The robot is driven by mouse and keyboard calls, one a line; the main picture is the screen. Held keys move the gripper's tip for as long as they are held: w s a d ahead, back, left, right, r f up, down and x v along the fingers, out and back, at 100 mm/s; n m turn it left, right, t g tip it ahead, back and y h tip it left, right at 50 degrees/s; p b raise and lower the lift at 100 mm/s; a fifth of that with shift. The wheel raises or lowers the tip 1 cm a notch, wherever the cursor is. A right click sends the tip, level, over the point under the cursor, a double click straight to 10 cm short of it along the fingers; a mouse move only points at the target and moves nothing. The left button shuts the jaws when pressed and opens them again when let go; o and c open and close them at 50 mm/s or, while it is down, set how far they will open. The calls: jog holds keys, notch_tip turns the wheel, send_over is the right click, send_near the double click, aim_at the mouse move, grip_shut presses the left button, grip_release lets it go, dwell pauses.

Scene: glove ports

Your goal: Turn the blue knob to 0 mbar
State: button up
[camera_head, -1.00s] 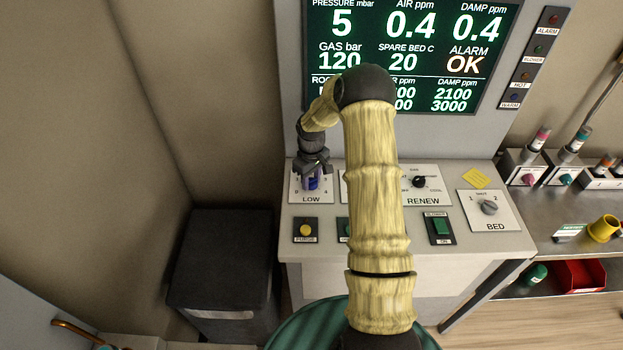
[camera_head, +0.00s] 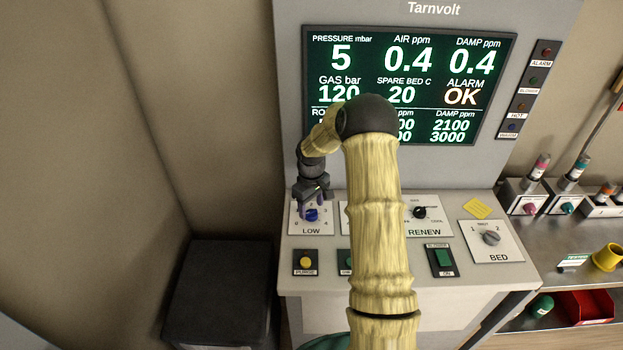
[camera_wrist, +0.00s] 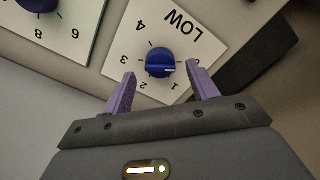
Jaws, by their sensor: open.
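The blue knob (camera_head: 311,215) sits on the white LOW plate (camera_head: 311,231) at the panel's left. In the wrist view the blue knob (camera_wrist: 160,62) has a white pointer mark aimed to the picture's right, between the 1 and the right finger. The scale's 0 is partly hidden by that finger. My gripper (camera_head: 313,206) is open above the LOW plate. In the wrist view its purple fingers (camera_wrist: 161,80) stand apart, either side of the knob's near edge, with visible gaps to the knob. The pressure readout (camera_head: 341,58) shows 5 mbar.
A second blue knob (camera_wrist: 38,3) on a neighbouring plate with 6 and 8 is at the wrist view's upper left. My arm hides that plate in the head view. The yellow PURGE button (camera_head: 305,262) is just below LOW. A dark box (camera_head: 222,290) stands left of the panel.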

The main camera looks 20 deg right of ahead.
aim_at(311, 212)
notch_tip(311, 212, up, 15)
jog(key=b, duration=0.3)
jog(key=shift+r, duration=0.1)
jog(key=s+a+m+t, duration=0.1)
jog(key=s+a, duration=0.3)
jog(key=s, duration=0.4)
jog(key=s+a+f+m, duration=0.1)
jog(key=s+a, duration=0.3)
jog(key=s, duration=0.4)
jog(key=s+a+f+m+t, duration=0.1)
jog(key=s+a+m, duration=0.1)
jog(key=s, duration=0.7)
jog(key=shift+a+f+m+t, duration=0.25)
jog(key=shift+a+m+t, duration=0.05)
jog(key=shift+a, duration=0.6)
